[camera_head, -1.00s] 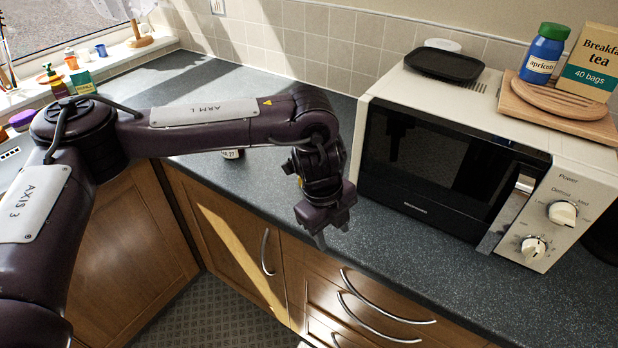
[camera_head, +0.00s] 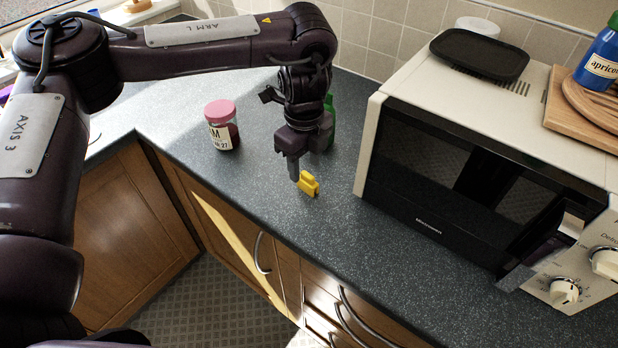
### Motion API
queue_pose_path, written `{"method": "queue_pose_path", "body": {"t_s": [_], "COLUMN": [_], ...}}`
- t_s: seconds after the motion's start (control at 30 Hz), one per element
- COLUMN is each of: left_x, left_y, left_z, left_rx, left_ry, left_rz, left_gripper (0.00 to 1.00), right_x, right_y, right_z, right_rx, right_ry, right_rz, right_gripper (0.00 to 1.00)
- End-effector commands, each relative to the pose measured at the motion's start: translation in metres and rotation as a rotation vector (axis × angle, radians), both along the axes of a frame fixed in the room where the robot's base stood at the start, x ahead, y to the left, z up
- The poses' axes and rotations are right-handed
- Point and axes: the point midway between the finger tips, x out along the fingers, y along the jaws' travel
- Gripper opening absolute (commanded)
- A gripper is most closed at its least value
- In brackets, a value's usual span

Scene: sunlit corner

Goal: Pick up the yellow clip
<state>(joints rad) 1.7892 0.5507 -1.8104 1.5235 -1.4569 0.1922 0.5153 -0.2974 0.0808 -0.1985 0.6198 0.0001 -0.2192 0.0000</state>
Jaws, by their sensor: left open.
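The yellow clip (camera_head: 309,184) lies on the dark speckled worktop (camera_head: 420,270), left of the microwave. My left gripper (camera_head: 298,173) points down at the clip and is open. One grey finger shows close against the clip's left side and overlaps it in the picture. I cannot tell whether they touch. My right gripper is not in view.
A jar with a pink lid (camera_head: 222,125) stands left of the gripper. A green item (camera_head: 330,112) is partly hidden behind the gripper. The microwave (camera_head: 440,180) blocks the right side. Worktop is clear around the jar and clip.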

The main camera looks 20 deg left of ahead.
Motion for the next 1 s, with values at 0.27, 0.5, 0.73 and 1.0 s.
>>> {"method": "queue_pose_path", "body": {"t_s": [0.27, 0.5, 0.73, 1.0], "left_x": [0.002, 0.003, 0.002, 0.002], "left_y": [-0.005, -0.005, -0.005, -0.005], "left_z": [-0.038, -0.051, -0.051, -0.051], "left_rx": [0.002, -0.001, -0.001, 0.0], "left_ry": [0.002, -0.002, -0.002, -0.001], "left_rz": [-0.001, -0.001, -0.001, -0.001], "left_gripper": [0.45, 0.45, 0.32, 0.0], "right_x": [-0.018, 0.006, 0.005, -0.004], "right_y": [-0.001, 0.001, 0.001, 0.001], "right_z": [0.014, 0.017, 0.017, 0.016], "right_rx": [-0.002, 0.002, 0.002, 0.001], "right_ry": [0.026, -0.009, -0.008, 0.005], "right_rz": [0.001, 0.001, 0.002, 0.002], "right_gripper": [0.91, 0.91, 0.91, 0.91]}}
